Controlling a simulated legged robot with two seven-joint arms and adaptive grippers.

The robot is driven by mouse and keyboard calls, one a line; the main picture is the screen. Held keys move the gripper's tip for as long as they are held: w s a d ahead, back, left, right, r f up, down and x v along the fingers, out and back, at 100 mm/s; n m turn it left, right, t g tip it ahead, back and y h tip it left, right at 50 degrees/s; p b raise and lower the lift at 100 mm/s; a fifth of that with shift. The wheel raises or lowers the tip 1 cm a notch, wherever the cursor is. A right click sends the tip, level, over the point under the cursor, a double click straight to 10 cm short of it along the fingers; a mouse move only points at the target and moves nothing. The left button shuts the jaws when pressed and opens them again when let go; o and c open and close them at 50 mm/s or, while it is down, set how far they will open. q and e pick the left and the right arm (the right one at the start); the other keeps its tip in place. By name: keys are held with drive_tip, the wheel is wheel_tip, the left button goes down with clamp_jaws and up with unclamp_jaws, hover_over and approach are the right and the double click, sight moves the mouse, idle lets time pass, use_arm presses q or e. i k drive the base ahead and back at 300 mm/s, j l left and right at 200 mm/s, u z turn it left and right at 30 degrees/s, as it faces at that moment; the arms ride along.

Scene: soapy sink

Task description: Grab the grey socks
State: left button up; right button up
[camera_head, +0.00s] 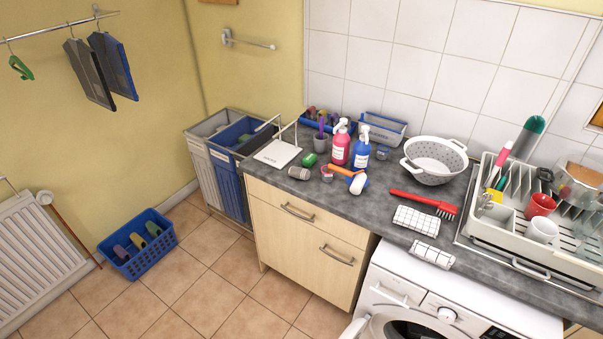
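A small grey rolled bundle (299,173), which looks like the grey socks, lies on the dark countertop (383,208) near its left front edge. It is too small to make out in detail. A green bundle (310,159) lies just behind it. A blue basket (131,268) on the floor at the left holds a few rolled items, among them a greyish-brown one (121,254). Neither of my grippers is in view.
A white board (277,153), pink bottle (340,146), blue bottle (360,150), white colander (434,160), red brush (420,200) and dish rack (540,262) crowd the counter. A washing machine (455,305) stands below. The tiled floor in front of the drawers is clear.

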sight(299, 172)
drive_tip(key=k, duration=0.35)
drive_tip(key=k+u, duration=0.1)
drive_tip(key=u, duration=0.35)
drive_tip(key=k+u, duration=0.1)
drive_tip(key=u, duration=0.3)
drive_tip(key=k+j+u, duration=0.1)
drive_tip(key=u, duration=0.35)
drive_tip(key=i+j+u, duration=0.15)
drive_tip(key=i, duration=0.25)
drive_tip(key=i+j+u, duration=0.1)
drive_tip(key=i+j, duration=0.25)
drive_tip(key=i+j+u, duration=0.15)
drive_tip(key=i, duration=0.4)
drive_tip(key=i+z, duration=0.5)
drive_tip(key=i+j+z, duration=0.2)
drive_tip(key=i+z, duration=0.3)
drive_tip(key=i+l+z, duration=0.15)
drive_tip(key=i+z, duration=0.25)
drive_tip(key=i, duration=0.15)
drive_tip(key=i+z, duration=0.4)
drive_tip(key=i+j+z, duration=0.25)
drive_tip(key=i+z, duration=0.15)
drive_tip(key=i, duration=0.2)
